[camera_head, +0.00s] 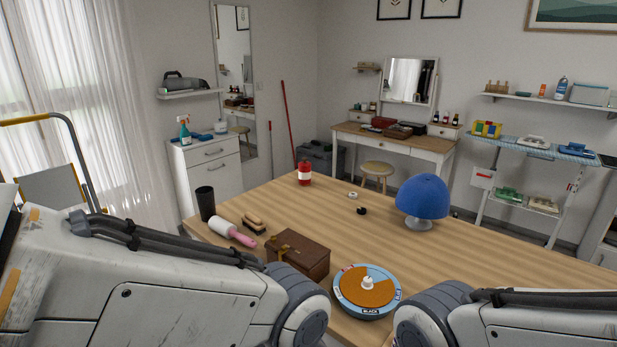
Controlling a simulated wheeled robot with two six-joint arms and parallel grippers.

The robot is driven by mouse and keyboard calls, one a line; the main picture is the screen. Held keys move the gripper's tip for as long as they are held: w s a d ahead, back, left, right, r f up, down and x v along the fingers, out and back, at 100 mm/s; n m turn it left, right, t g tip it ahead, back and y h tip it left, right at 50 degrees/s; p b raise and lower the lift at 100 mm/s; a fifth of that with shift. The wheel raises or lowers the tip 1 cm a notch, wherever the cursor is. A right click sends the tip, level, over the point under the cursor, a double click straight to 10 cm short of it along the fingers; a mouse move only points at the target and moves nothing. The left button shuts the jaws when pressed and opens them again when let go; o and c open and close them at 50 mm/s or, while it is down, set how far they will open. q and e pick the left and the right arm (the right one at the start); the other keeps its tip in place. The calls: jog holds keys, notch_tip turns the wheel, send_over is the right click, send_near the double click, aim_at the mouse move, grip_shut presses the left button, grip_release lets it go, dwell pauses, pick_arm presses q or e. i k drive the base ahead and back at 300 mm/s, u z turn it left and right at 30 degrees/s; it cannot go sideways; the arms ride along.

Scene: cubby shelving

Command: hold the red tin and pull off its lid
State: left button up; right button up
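A small red tin (304,172) with a pale label stands upright near the far left edge of the wooden table. Its top looks covered, but the lid is too small to make out clearly. My two arms come in from the lower left and lower right, well short of the tin. Neither gripper shows in the head view, and nothing touches the tin.
On the wooden table (460,270) are a blue dome lamp (423,197), a round labelled dial (367,290), a brown box (298,253), a pink-and-white roller (232,232), brushes (253,222) and a black cup (205,203). Small white and black items lie right of the tin. The table's middle is mostly clear.

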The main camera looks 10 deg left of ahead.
aim_at(305, 172)
jog(key=u, duration=1.65)
jog(key=i, duration=4.8)
jog(key=z, duration=2.5)
jog(key=i, duration=0.85)
